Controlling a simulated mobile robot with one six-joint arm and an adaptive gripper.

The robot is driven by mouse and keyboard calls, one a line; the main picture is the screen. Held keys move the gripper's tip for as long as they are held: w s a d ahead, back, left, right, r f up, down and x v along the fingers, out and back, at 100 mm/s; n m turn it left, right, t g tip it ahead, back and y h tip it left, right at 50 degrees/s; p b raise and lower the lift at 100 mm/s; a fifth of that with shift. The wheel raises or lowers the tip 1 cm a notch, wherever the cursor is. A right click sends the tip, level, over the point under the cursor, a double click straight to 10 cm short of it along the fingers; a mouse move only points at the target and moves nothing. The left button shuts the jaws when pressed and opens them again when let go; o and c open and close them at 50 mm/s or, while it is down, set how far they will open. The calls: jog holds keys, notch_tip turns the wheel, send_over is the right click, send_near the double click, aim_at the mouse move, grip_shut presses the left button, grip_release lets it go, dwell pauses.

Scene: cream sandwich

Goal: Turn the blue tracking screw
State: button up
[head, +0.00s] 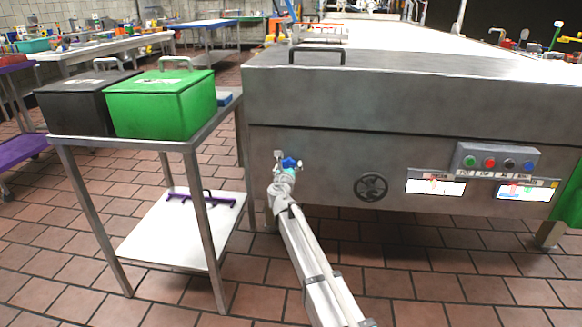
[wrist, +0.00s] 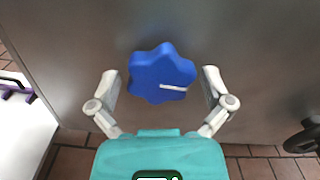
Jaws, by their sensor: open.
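The blue tracking screw (wrist: 160,74) is a lobed knob on the grey metal side of the machine, with a white line pointing right on its face in the wrist view. In the head view the screw (head: 291,163) shows small at the end of my arm. My gripper (wrist: 160,82) is open, with one finger to the left of the screw and one to the right. A gap shows between each finger and the knob. In the head view my gripper (head: 281,160) is in front of the machine's side panel, partly over the screw.
A metal cart (head: 188,143) with a black box (head: 72,105) and a green box (head: 162,102) stands left of my arm. A black handwheel (head: 371,187) and a button panel (head: 494,162) are to the right on the machine (head: 400,100). Tiled floor in front is clear.

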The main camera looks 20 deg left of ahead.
jog(key=shift+w, duration=0.1)
jog(key=c, duration=0.9)
jog(key=shift+d, duration=0.35)
jog(key=shift+c, duration=0.3)
jog(key=shift+a, duration=0.25)
jog(key=shift+m, duration=0.4)
